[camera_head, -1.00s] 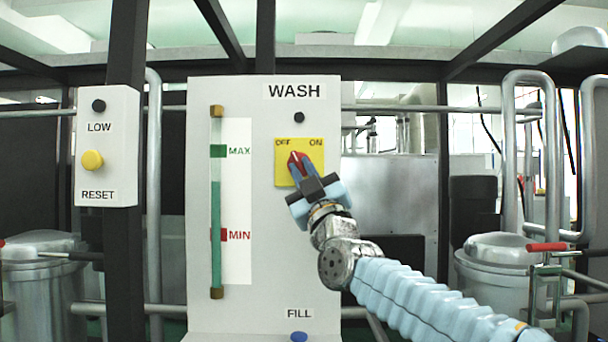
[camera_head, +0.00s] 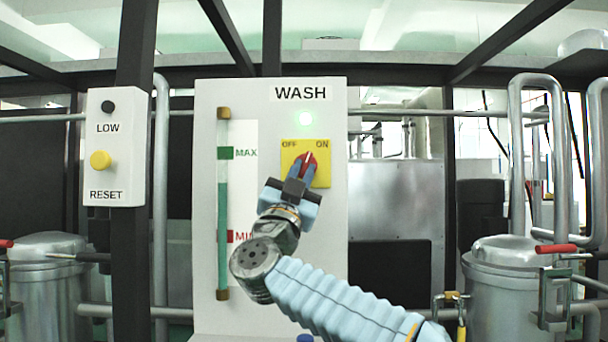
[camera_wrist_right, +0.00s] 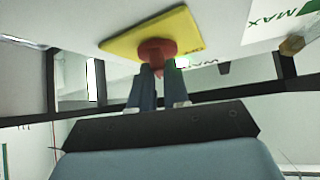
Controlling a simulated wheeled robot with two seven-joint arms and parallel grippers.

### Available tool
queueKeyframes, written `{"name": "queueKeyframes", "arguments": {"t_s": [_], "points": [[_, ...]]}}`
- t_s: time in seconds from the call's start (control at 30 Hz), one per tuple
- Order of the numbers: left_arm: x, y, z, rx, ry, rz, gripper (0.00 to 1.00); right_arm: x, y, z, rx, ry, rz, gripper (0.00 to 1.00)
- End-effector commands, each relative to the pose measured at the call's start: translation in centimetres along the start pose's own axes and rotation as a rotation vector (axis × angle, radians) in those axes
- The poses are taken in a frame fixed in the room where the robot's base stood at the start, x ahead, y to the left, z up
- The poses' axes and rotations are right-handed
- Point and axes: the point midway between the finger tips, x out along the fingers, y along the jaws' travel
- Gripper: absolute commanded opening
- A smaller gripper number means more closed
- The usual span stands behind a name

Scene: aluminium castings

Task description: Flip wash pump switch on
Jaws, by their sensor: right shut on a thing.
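The wash pump switch is a red rotary knob (camera_head: 309,162) on a yellow plate (camera_head: 321,180) marked OFF at left and ON at right. The knob's white pointer line leans to the upper right, toward ON. My right gripper (camera_head: 302,172) is shut on the knob from below. In the right wrist view the fingers (camera_wrist_right: 158,85) reach the red knob (camera_wrist_right: 156,50) on the yellow plate (camera_wrist_right: 186,26). The lamp (camera_head: 306,118) above the plate, under the WASH label, glows green. My left gripper is not in view.
A sight gauge (camera_head: 223,215) with MAX and MIN marks runs down the white panel. Metal vessels (camera_head: 504,290) stand at both sides.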

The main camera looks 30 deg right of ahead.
Motion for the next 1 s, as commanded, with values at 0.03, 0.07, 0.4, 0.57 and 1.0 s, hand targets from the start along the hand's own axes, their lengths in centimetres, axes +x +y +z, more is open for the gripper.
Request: {"name": "queueKeyframes", "arguments": {"t_s": [0.03, 0.07, 0.4, 0.57, 1.0], "points": [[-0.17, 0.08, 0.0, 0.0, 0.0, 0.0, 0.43, 0.05, -0.22, 0.04, 0.021, -0.001, 0.019, 0.0], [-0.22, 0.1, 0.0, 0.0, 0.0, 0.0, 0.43, 0.06, -0.23, 0.02, 0.033, -0.001, 0.032, 0.0], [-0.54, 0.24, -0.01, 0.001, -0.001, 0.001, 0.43, 0.09, -0.37, -0.02, 0.12, 0.0, 0.12, 0.0], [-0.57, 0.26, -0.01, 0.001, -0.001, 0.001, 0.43, 0.1, -0.33, -0.05, 0.132, 0.001, 0.133, 0.0], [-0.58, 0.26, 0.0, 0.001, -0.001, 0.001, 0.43, 0.12, -0.32, -0.11, 0.135, 0.002, 0.134, 0.28]]}}
